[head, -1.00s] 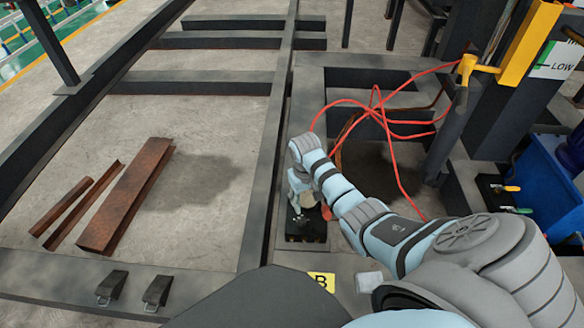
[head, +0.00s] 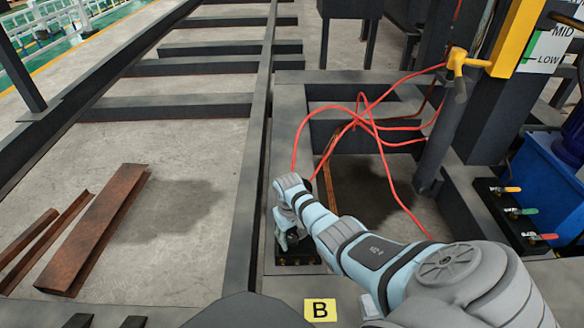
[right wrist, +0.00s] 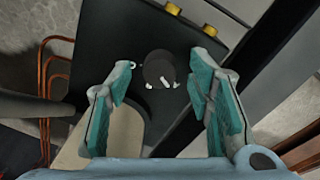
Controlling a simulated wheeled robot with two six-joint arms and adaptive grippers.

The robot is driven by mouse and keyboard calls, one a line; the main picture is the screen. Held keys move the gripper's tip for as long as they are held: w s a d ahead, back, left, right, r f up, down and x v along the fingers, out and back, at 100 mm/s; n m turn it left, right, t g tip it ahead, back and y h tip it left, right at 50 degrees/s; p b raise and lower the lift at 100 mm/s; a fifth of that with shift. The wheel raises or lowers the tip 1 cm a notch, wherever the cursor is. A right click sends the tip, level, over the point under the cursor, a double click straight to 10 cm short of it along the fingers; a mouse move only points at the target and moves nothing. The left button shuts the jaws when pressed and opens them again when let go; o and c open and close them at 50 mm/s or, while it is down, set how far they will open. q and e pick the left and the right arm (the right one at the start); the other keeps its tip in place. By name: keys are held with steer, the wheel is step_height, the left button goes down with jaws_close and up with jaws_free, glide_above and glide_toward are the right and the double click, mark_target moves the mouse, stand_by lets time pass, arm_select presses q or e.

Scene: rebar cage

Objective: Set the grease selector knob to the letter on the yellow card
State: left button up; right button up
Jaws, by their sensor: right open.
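The yellow card (head: 320,309) lies near the bottom of the head view and shows a black letter B. A dark box (head: 297,257) sits just above it, partly hidden by my right gripper (head: 289,238). In the right wrist view, a round dark knob (right wrist: 159,67) sits on the box's flat dark face (right wrist: 118,28), with small white marks at its lower edge that I cannot read. My right gripper (right wrist: 163,72) is open, its teal-padded fingers on either side of the knob in the picture. I cannot tell any contact. My left gripper is out of view.
Red hoses (head: 375,135) loop over the frame beyond my right arm. Valves with coloured handles (head: 520,211) stand at the right by a blue bin (head: 550,185). Two yellow buttons (right wrist: 209,30) are on the box's edge. Rusty steel channels (head: 95,230) lie on the floor at left.

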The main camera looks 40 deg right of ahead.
steer(key=shift+f, duration=0.25)
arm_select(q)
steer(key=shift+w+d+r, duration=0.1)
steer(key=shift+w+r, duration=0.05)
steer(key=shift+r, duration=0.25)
arm_select(e)
jaws_close()
